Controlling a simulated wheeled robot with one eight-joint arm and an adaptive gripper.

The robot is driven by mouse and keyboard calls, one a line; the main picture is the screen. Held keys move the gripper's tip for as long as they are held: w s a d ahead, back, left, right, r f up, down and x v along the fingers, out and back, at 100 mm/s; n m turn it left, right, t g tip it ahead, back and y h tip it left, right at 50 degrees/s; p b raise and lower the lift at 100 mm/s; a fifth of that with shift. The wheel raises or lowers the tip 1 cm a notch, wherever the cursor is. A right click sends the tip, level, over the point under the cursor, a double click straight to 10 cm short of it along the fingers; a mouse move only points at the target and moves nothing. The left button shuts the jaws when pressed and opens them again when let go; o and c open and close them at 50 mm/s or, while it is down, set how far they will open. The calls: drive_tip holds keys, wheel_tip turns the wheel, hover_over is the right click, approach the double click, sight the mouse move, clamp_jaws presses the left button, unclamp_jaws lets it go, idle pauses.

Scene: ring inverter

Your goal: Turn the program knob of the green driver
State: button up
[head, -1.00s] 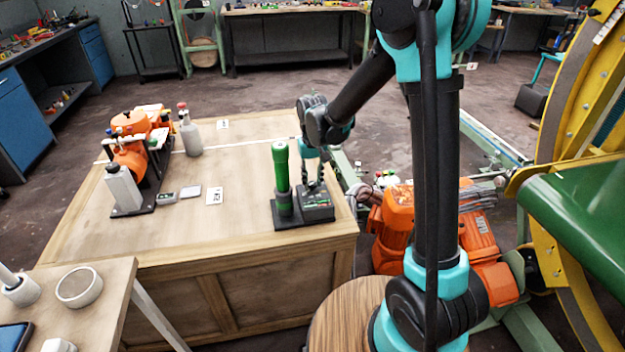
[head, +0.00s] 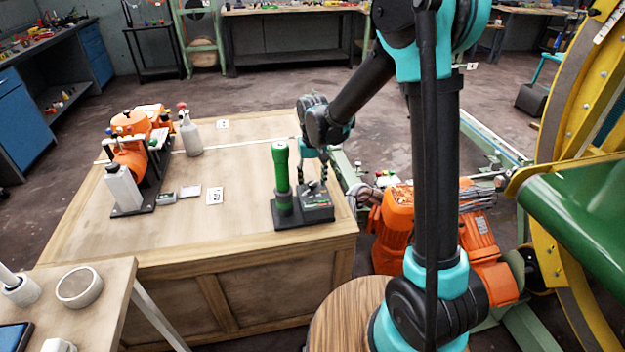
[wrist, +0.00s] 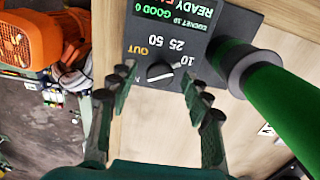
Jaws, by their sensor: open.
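The green driver (head: 281,165) stands upright in a dark base at the right front corner of the wooden workbench. It shows at the right of the wrist view (wrist: 290,105). Beside it is a dark control box (head: 316,205) with a lit display and printed marks such as OUT, 10, 25 and 50 (wrist: 180,45). The program knob (wrist: 160,72) is dark with a pale pointer line. My gripper (wrist: 157,78) is open, with one finger on either side of the knob and gaps on both sides. In the head view my gripper (head: 325,172) is over the box; the knob is too small to make out.
An orange machine (head: 130,155) and a grey bottle (head: 189,135) stand at the left of the workbench (head: 240,250). Orange motors (head: 392,225) and a yellow wheel frame (head: 550,130) are at the right. The bench middle is mostly clear.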

sight(313, 183)
wheel_tip(313, 183, up, 12)
idle(0.6)
drive_tip(key=s+d+f+m+t, duration=0.1)
drive_tip(key=s+d+f+t, duration=0.1)
drive_tip(key=s+d+f, duration=0.3)
drive_tip(key=s+d+f+m+t, duration=0.2)
drive_tip(key=s+d+f, duration=0.3)
drive_tip(key=s+d, duration=0.9)
drive_tip(key=d, duration=0.5)
drive_tip(key=shift+s+f, duration=0.15)
drive_tip(key=shift+s, duration=0.05)
